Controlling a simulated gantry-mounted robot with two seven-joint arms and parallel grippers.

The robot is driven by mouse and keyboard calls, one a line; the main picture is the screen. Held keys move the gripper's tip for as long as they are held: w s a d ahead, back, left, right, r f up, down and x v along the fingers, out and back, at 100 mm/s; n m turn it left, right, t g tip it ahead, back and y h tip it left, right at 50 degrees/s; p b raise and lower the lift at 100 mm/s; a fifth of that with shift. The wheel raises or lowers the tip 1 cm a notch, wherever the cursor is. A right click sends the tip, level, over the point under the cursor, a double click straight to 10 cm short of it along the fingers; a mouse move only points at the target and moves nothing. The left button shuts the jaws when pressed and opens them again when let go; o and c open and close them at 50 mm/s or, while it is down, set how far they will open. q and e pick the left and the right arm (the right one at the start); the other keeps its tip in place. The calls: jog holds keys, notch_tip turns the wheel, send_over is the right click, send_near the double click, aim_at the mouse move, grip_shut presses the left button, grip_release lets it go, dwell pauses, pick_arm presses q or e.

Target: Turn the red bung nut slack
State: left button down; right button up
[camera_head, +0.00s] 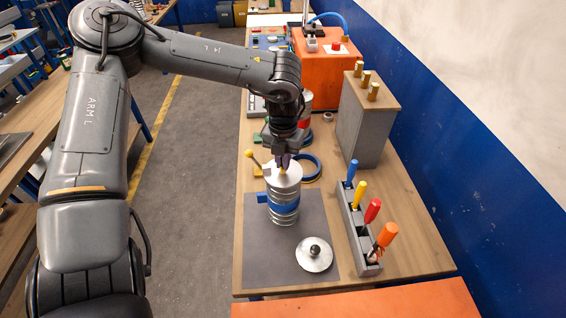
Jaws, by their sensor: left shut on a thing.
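A silver ribbed canister (284,205) with a blue band stands upright on the dark mat (262,262). My left gripper (283,163) points straight down over its top. It is shut on a small brass-coloured fitting (283,173) at the top of the canister, mostly hidden by the fingers. I cannot make out a red nut there. A red part (303,124) shows behind the gripper, on or by a pale cylinder, and is partly hidden. My right gripper is out of view.
A round silver lid (314,255) with a black knob lies in front of the canister. A grey rack (359,225) of coloured-handled tools stands to the right. Behind are a blue ring (318,168), a grey box (362,130) with brass-coloured posts and an orange box (325,80).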

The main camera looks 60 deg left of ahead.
pick_arm(q)
jog(key=shift+n, duration=0.9)
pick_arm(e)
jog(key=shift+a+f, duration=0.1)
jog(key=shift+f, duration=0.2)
pick_arm(q)
jog(key=c, duration=1.2)
grip_release()
jog(key=shift+r, duration=0.1)
notch_tip(320, 180, up, 11)
jog(key=shift+f, duration=0.15)
